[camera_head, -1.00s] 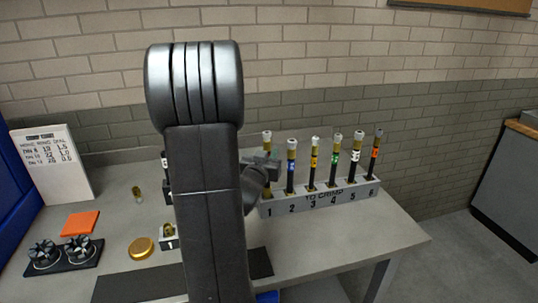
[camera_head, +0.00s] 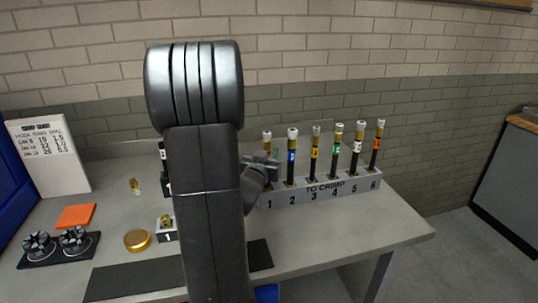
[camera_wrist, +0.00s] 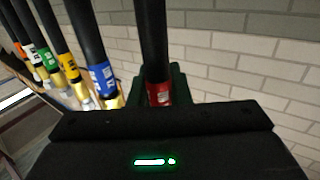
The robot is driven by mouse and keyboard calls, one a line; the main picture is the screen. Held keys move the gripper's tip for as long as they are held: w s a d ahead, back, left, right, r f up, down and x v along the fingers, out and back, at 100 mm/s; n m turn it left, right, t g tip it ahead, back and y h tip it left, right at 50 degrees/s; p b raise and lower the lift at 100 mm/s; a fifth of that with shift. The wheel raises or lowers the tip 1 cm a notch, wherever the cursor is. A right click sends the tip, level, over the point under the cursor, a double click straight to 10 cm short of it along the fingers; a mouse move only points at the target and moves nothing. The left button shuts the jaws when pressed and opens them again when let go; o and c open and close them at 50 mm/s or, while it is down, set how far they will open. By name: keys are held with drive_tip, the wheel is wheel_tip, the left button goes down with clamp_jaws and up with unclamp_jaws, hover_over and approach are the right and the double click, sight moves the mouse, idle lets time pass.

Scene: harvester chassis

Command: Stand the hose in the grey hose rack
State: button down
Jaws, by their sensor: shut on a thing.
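The grey hose rack (camera_head: 330,194), marked TO CRIMP with numbered slots, stands on the bench right of my arm. My gripper (camera_head: 262,163) is at its left end, above slot 1. It is shut on a hose (camera_head: 267,147) with a pale cap and brass fitting, held upright. In the wrist view the hose (camera_wrist: 154,45) is black with a red label, between the green jaws (camera_wrist: 178,88). Its lower end is hidden behind my gripper in the head view, so I cannot tell how deep it sits.
Several other hoses stand in slots 2 to 6; the blue-labelled hose (camera_head: 291,158) is closest. A gold disc (camera_head: 137,240), an orange pad (camera_head: 76,215) and black die holders (camera_head: 58,246) lie on the left of the bench. A brick wall (camera_head: 380,60) is behind.

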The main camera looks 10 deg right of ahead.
drive_tip(key=c, duration=1.3)
unclamp_jaws()
drive_tip(key=shift+f, duration=0.1)
drive_tip(key=b+v, duration=0.1)
drive_tip(key=v, duration=1.3)
drive_tip(key=shift+b, duration=0.3)
drive_tip(key=shift+w, duration=0.1)
